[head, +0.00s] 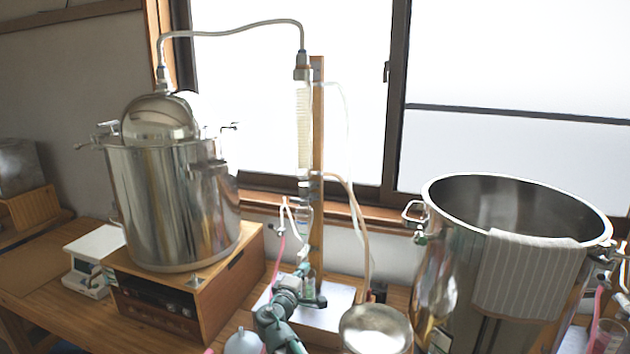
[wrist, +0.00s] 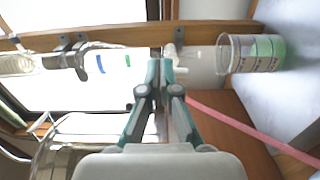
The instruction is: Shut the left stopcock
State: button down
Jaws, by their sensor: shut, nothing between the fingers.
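A glass tube with clamps stands along a wooden post (head: 317,150) in the head view. It lies sideways in the wrist view, where its lower part (wrist: 112,62) bears a blue and a green mark. A small pale stopcock-like fitting (wrist: 171,55) sits at its end, right beside my fingertips. I cannot tell its handle's angle or whether the fingers touch it. My gripper (wrist: 161,62) has its fingers together with nothing between them. In the head view my gripper (head: 304,268) is low by the post and partly hides the glassware.
A beaker (wrist: 249,53) with green content is just past the fitting. A pink hose (wrist: 250,130) runs close to my gripper. A steel pot on a wooden-sided heater (head: 228,287) stands left; a large open pot (head: 450,270) with a striped cloth (head: 528,275) stands right.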

aim_at(301, 257)
jog(key=shift+b+x, duration=0.8)
jog(key=shift+x, duration=1.45)
jog(key=shift+w+a+f+b, duration=0.2)
jog(key=shift+a+f+b, duration=0.05)
jog(key=shift+a+b, duration=0.35)
jog(key=shift+d+f+b, duration=0.2)
jog(key=shift+f+b, duration=0.5)
jog(key=shift+b, duration=1.55)
jog(key=shift+a+f+b, duration=0.15)
jog(key=shift+f+b, duration=0.4)
jog(key=shift+b, duration=1.25)
jog(key=shift+s+f, duration=0.1)
jog(key=shift+f, duration=0.05)
